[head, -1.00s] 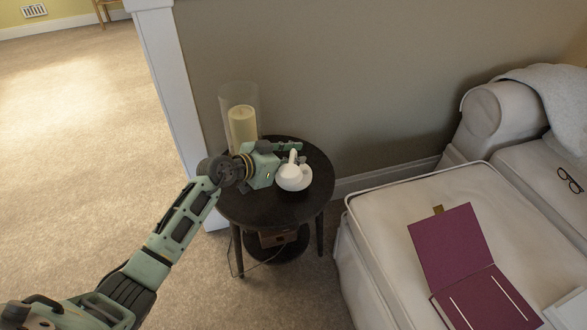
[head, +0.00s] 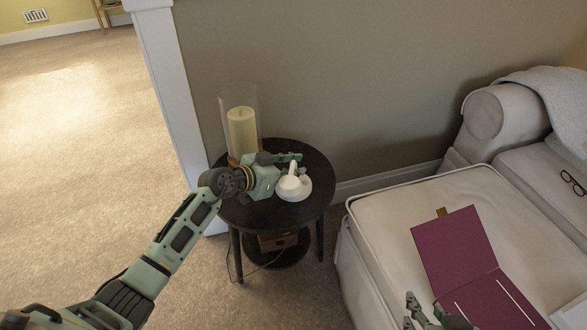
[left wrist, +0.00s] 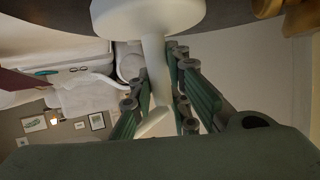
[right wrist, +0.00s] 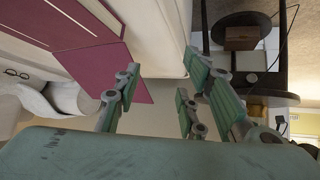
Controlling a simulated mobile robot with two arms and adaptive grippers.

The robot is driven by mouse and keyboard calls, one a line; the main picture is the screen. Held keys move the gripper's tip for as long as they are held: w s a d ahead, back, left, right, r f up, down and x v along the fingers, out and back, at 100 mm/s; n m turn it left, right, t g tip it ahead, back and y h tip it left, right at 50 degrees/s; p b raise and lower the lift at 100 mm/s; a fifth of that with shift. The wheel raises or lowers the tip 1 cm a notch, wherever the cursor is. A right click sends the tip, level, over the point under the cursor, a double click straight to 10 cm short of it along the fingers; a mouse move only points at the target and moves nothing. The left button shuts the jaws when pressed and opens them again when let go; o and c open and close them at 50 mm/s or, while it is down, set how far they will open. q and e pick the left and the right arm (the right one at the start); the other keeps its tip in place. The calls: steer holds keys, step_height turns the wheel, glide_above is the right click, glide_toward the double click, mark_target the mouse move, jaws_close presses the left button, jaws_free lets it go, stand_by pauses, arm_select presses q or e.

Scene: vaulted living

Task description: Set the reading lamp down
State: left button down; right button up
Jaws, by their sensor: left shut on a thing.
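The white reading lamp (head: 296,187) is over the top of the round dark side table (head: 258,214), its round base low by the tabletop. I cannot tell whether the base touches the wood. My left gripper (head: 288,167) is shut on the lamp's stem. In the left wrist view the white stem (left wrist: 154,70) runs between the fingers (left wrist: 158,92), with the round base (left wrist: 148,17) at the top edge. My right gripper (head: 424,312) is open and empty at the bottom of the head view, near the ottoman; its spread fingers show in the right wrist view (right wrist: 165,92).
A candle in a glass cylinder (head: 242,130) stands at the table's back left, close behind my left gripper. A box (head: 277,241) sits on the lower shelf, with a cord beside it. A maroon folder (head: 455,250) lies open on the cream ottoman (head: 385,225). The table's front is bare.

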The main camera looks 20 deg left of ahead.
arm_select(q)
steer(key=c, duration=1.7)
jaws_free()
steer(key=shift+o, duration=0.2)
